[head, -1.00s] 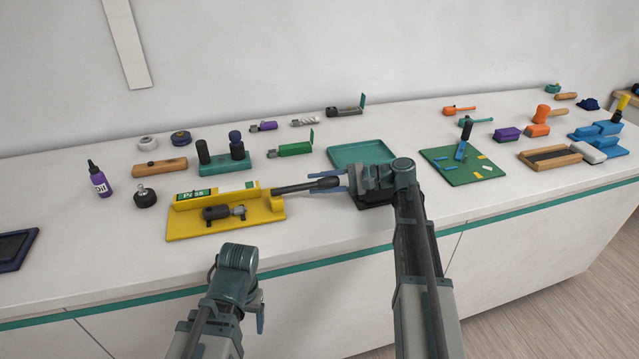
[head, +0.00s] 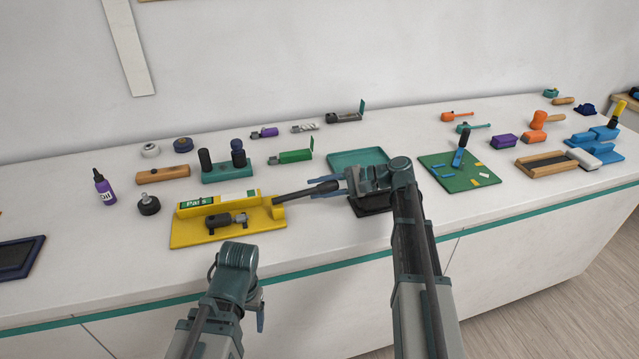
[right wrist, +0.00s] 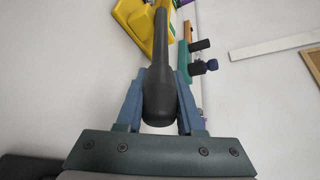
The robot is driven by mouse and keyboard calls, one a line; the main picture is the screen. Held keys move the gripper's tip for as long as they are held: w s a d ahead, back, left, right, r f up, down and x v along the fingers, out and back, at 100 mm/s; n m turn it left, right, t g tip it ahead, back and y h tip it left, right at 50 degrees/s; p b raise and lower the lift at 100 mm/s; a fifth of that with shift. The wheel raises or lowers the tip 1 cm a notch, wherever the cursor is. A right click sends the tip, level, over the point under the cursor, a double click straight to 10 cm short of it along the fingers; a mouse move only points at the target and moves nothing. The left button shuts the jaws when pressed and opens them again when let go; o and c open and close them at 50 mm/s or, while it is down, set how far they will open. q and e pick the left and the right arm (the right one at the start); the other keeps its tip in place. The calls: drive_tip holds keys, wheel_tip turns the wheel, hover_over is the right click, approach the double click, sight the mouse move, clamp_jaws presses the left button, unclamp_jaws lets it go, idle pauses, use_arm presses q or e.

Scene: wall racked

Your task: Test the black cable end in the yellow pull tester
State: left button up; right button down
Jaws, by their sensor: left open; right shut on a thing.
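The yellow pull tester (head: 190,238) sits near the front edge of the counter, left of centre, with a green panel that appears to read "Pass". A dark cylindrical piece with a grey fitting, seemingly the black cable end (head: 225,220), lies along its front. The tester's long black-gripped lever (head: 308,191) points out to the right. My right gripper (head: 336,188) is shut on the lever's thick end; the right wrist view shows the black grip (right wrist: 160,60) between both fingers. My left gripper (head: 261,308) is open and empty, low in front of the counter, its fingers partly hidden.
A purple oil bottle (head: 104,188) and a dark knob (head: 149,205) stand left of the tester. A teal stand (head: 227,173) with two dark posts is behind it. A teal tray (head: 357,158) and a dark tray (head: 368,208) lie near my right gripper. A green board (head: 470,182) is further right.

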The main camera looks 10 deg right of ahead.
drive_tip(key=r+h+p, duration=0.1)
drive_tip(key=r+p, duration=0.1)
drive_tip(key=p, duration=0.2)
drive_tip(key=a+r+n+h+p, duration=0.1)
drive_tip(key=r+h+p, duration=0.1)
drive_tip(key=p, duration=0.3)
drive_tip(key=a+r+h+p, duration=0.1)
drive_tip(key=r+h+p, duration=0.1)
drive_tip(key=p, duration=0.2)
drive_tip(key=shift+s+r+g, duration=0.15)
drive_tip(key=shift+r+g, duration=0.2)
drive_tip(key=shift+g, duration=0.05)
drive_tip(key=a+r+h+p, duration=0.1)
drive_tip(key=h+p, duration=0.1)
drive_tip(key=p, duration=0.1)
drive_tip(key=a+r+n+h+p, duration=0.1)
drive_tip(key=a+r+h+p, duration=0.1)
drive_tip(key=p, duration=0.2)
drive_tip(key=shift+s+a+r+n+h+p, duration=0.1)
drive_tip(key=shift+a+r+n+h+p, duration=0.2)
drive_tip(key=shift+a+h+p, duration=0.7)
drive_tip(key=shift+s+a+r+n+h+p, duration=0.1)
drive_tip(key=shift+a+r+n+h+p, duration=0.15)
drive_tip(key=shift+a+h+p, duration=0.7)
drive_tip(key=shift+d+h+b, duration=0.15)
drive_tip(key=shift+h+b, duration=0.1)
drive_tip(key=shift+b, duration=0.15)
